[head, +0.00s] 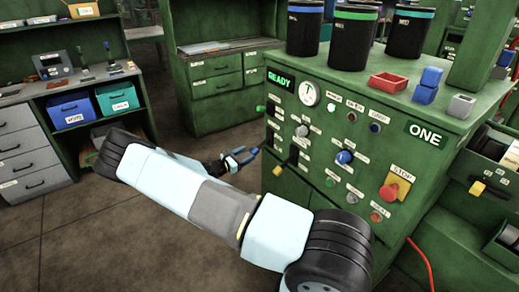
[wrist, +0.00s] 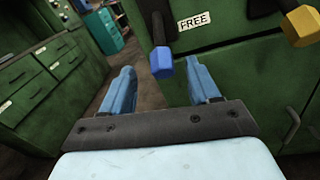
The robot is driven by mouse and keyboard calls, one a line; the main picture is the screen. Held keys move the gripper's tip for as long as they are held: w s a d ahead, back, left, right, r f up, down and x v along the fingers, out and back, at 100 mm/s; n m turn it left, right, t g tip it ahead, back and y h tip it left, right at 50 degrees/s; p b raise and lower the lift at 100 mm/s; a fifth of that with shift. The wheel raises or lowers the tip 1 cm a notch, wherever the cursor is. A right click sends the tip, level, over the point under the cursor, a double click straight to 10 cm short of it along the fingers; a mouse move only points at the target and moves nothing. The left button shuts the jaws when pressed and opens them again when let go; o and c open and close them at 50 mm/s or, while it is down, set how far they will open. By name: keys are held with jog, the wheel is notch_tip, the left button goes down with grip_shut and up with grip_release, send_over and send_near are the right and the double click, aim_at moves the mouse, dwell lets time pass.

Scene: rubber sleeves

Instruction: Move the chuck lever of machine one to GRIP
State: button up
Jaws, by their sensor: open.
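Machine one (head: 330,150) is the green cabinet with the sign ONE and a READY display. In the wrist view a dark lever with a blue faceted knob (wrist: 161,63) sticks out beside a FREE label (wrist: 193,20). No GRIP label is readable. My gripper (head: 239,157) is open at the left side of the panel in the head view. In the wrist view its two blue fingers stand on either side of the blue knob, with gaps on both sides. The knob is small in the head view, close to the fingertips.
A lever with a yellow knob (wrist: 302,26) stands to the right of the blue one. The panel also carries a blue knob (head: 344,157) and a red stop button (head: 389,193). Black canisters, a red tray (head: 389,83) and blocks stand on top. The floor at left is clear.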

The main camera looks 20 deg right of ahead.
aim_at(256, 149)
jog(key=x, duration=0.8)
grip_shut()
dwell(0.5)
jog(key=shift+w+r, duration=0.1)
jog(key=shift+r, duration=0.05)
